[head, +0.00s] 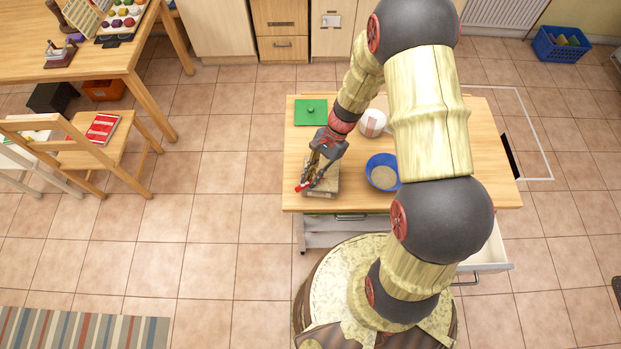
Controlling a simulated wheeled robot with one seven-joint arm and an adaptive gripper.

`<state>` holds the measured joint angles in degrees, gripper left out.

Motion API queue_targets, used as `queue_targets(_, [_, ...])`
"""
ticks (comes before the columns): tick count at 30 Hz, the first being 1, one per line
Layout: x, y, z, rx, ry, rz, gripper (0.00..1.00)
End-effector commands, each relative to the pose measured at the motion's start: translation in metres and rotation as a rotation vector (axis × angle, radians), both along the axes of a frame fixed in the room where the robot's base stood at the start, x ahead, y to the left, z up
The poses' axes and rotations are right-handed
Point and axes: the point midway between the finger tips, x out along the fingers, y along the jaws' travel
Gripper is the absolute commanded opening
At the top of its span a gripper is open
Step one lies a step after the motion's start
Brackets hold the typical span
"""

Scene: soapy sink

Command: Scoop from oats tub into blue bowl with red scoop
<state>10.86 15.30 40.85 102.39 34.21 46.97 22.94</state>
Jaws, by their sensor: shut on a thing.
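My gripper (315,181) is shut on the red scoop (300,187), at the left front of the wooden table. Only a small red part of the scoop shows; the gripper hides the rest, and I cannot tell whether it carries oats. Directly below the gripper is a squarish container with a beige top (328,187), which looks like the oats tub. I cannot tell whether the scoop touches it. The blue bowl (370,160) stands to the right of the gripper, with a beige filling in it.
A green square lid (311,111) with a knob lies at the table's back left. A white round container with a pinkish patch (373,123) stands behind the bowl. My arm covers the middle of the table (490,140). A drawer (488,250) is open at the front right.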

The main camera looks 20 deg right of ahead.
Motion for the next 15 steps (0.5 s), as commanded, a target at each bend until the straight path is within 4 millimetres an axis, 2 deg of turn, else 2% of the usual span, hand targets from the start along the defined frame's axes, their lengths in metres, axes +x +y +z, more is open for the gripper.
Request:
queue_targets(1, [-0.002,-0.002,-0.011,-0.004,0.004,-0.002,0.0])
queue_targets(2, [0.0,-0.005,-0.01,-0.005,0.003,-0.003,0.0])
queue_targets(6, [-0.002,-0.003,0.008,-0.006,0.005,-0.002,0.0])
queue_targets(15, [-0.001,-0.002,0.034,-0.005,0.003,-0.002,0.0])
